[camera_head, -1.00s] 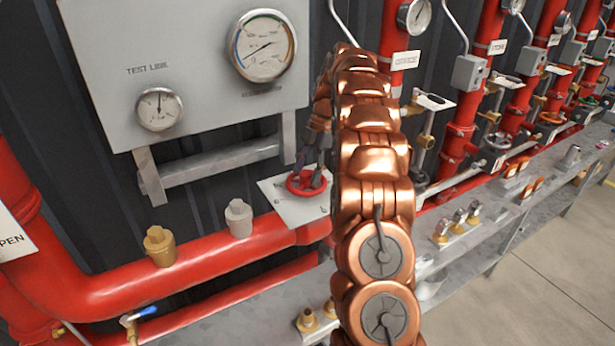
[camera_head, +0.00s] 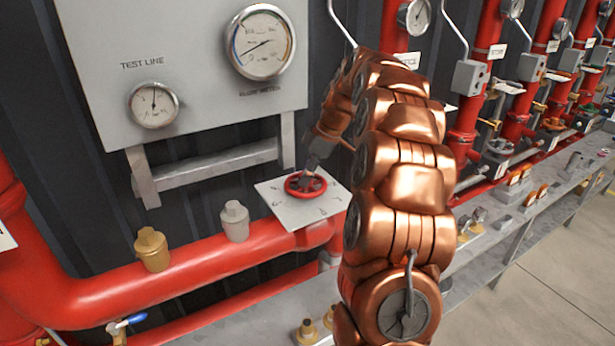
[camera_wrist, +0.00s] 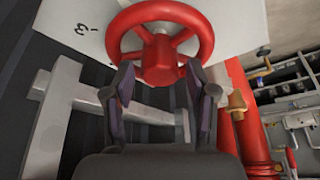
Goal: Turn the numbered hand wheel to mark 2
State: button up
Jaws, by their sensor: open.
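The red hand wheel (camera_head: 305,185) sits on a pale square plate (camera_head: 290,211) with marks around its edge, above the red pipe. In the wrist view the red wheel (camera_wrist: 160,42) shows large at the top, with spokes and a hub, and a mark that looks like a 3 stands on the plate (camera_wrist: 75,22) at its left. My gripper (camera_wrist: 158,92) is open, its two dark fingers apart on either side of the wheel's lower rim. In the head view my gripper (camera_head: 312,165) is at the wheel's far side; contact cannot be told.
A grey panel with two gauges (camera_head: 262,42) stands behind on the left. A brass cap (camera_head: 151,249) and a grey cap (camera_head: 235,221) rise from the red pipe (camera_head: 110,288) left of the plate. More red pipes and a metal shelf run right.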

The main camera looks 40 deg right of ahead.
jog(key=m+t+h, duration=0.1)
jog(key=m, duration=0.3)
jog(key=shift+s+a+m, duration=0.1)
jog(key=shift+m, duration=0.3)
jog(key=m+h, duration=0.1)
jog(key=m, duration=0.1)
jog(key=m+h, duration=0.1)
jog(key=m, duration=0.1)
jog(key=shift+m+t, duration=0.3)
jog(key=shift+m, duration=0.1)
jog(key=shift+c, duration=0.2)
grip_shut()
jog(key=shift+a+f+n+y+b, duration=0.1)
jog(key=shift+f+n+y+b, duration=0.15)
jog(key=shift+n+b, duration=0.8)
jog(key=shift+o, duration=1.5)
grip_release()
jog(key=shift+r, duration=0.25)
